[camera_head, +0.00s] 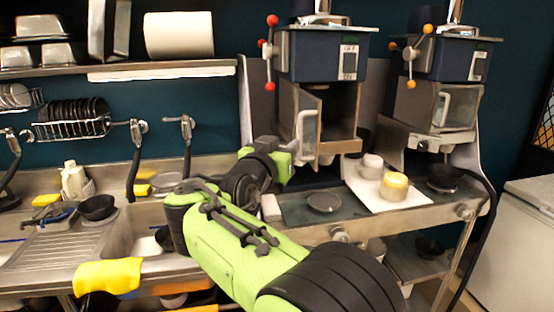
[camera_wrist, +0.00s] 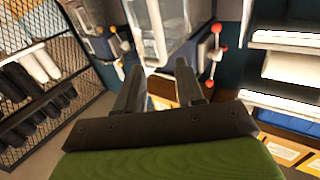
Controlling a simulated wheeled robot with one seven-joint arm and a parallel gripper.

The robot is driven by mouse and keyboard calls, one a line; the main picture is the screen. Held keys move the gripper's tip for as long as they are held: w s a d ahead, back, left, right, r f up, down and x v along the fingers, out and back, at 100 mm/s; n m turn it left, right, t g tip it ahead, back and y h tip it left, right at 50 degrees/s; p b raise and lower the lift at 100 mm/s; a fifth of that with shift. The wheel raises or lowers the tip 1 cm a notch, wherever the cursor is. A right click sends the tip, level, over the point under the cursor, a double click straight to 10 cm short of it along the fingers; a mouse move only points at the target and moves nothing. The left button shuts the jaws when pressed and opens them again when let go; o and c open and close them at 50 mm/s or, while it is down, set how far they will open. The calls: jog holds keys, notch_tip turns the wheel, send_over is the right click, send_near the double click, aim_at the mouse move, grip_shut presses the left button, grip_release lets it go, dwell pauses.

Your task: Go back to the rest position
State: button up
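My green and black arm reaches across the counter in the camera_head view. Its wrist end (camera_head: 277,165) is by the open door (camera_head: 306,125) of the left blue machine, and the fingers are not clear there. In the wrist view my gripper (camera_wrist: 157,78) has its two dark fingers apart with nothing between them. A machine door with a light handle (camera_wrist: 155,25) lies beyond the fingertips; I cannot tell the gap between them. The left machine (camera_head: 325,60) has an open, empty-looking compartment (camera_head: 340,125).
A white board (camera_head: 397,205) holds a yellow-banded container (camera_head: 394,186) and a white one (camera_head: 371,166). A dark round plate (camera_head: 324,202) lies left of it. A second machine (camera_head: 440,95) stands at right. A sink with a yellow cloth (camera_head: 107,276) is at left.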

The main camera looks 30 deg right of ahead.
jog(key=v, duration=0.3)
jog(key=shift+s+a, duration=0.2)
jog(key=shift+s, duration=0.05)
jog(key=s+a+f+n+g+y, duration=0.2)
jog(key=s+a+f+n+y, duration=0.1)
jog(key=s+f, duration=0.4)
jog(key=s+a+f+n+g+y, duration=0.2)
jog(key=s+f+y, duration=0.4)
jog(key=s, duration=0.5)
jog(key=s+a+f+n+g+y, duration=0.2)
jog(key=s+a+f+n+y, duration=0.2)
jog(key=s+f, duration=0.4)
jog(key=shift+s+a+f+n+y, duration=0.35)
jog(key=shift+a+f, duration=0.2)
jog(key=shift+f, duration=0.45)
